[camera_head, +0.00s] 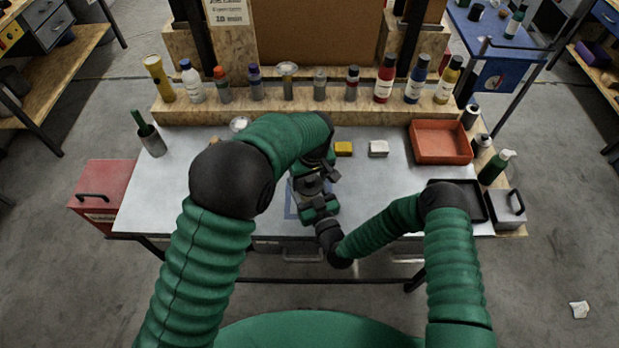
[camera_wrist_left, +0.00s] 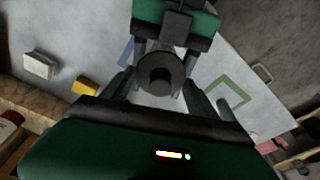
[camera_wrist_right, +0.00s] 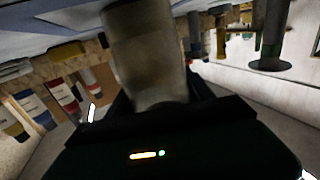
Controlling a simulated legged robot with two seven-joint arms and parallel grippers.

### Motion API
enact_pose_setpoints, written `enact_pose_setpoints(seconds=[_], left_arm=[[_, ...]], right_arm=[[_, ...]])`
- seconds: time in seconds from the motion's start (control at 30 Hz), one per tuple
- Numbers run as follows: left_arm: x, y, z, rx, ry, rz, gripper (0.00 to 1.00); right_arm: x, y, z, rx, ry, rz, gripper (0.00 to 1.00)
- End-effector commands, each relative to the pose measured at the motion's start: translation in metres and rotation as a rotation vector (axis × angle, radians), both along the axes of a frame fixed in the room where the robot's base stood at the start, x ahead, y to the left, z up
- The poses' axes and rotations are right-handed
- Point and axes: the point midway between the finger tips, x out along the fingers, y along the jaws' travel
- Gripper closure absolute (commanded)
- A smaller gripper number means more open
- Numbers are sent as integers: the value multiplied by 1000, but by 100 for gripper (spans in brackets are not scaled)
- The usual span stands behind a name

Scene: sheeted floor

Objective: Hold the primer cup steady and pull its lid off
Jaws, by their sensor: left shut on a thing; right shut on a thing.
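The primer cup (camera_wrist_right: 148,60) is a cloudy beige cylinder in the right wrist view, close between the fingers of my right gripper. My right gripper (camera_head: 319,207) is shut on the cup's body above the bench. In the left wrist view the dark round lid (camera_wrist_left: 160,76), with a raised knob, sits between the fingers of my left gripper (camera_wrist_left: 160,90). My left gripper (camera_head: 316,178) is shut on the lid from above. My grippers hide most of the cup in the head view, and I cannot tell whether a gap separates lid and cup.
The grey bench (camera_head: 375,185) has a yellow block (camera_head: 343,149), a white block (camera_head: 378,149) and a red tray (camera_head: 440,143). Several bottles line the back shelf (camera_head: 300,112). A black tray (camera_head: 470,213) lies at the right. A green outline (camera_wrist_left: 230,93) marks the bench.

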Motion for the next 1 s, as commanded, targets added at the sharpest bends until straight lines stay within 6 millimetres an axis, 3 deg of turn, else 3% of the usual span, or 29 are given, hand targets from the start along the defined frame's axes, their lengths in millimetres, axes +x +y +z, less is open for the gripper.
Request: enact_pose_setpoints(seconds=[0.53,0.87,1.0], left_arm=[[0,0,19,-1,-1,0,80],[0,0,21,-1,-1,0,80],[1,0,32,-1,-3,0,80]], right_arm=[[0,0,-1,0,1,0,100],[0,0,-1,0,1,-1,100],[0,0,0,0,1,-1,100]])
